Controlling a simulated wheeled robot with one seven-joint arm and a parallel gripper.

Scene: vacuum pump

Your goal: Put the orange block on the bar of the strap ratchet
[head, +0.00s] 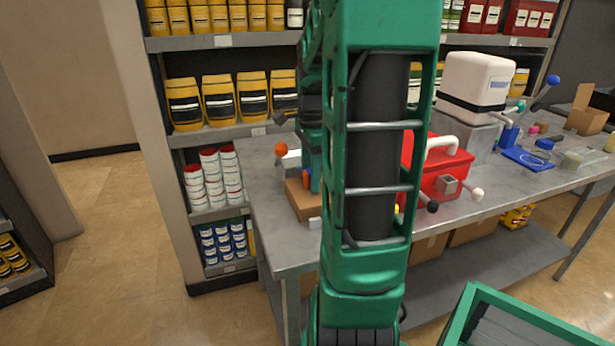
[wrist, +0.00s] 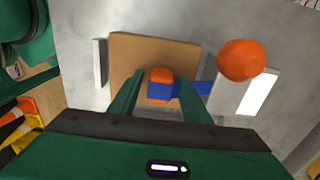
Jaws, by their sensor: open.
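In the wrist view, the small orange block (wrist: 160,76) shows between the two green fingers of my gripper (wrist: 159,88), with a gap to each finger. My gripper is open. A blue bar-like part (wrist: 190,89) runs right from the block, over a tan board (wrist: 150,50). The block and the blue part overlap in view; I cannot tell whether the block rests on it. I cannot clearly make out the strap ratchet's full shape. In the head view, a bit of orange (head: 306,178) shows beside my arm, above the tan board (head: 300,202); my arm hides much there.
A large orange ball knob (wrist: 240,60) stands close right of the fingers; it shows in the head view (head: 281,149) too. A red toolbox (head: 440,172) stands on the grey workbench (head: 268,225), right of my arm. Stocked shelves (head: 222,135) stand behind.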

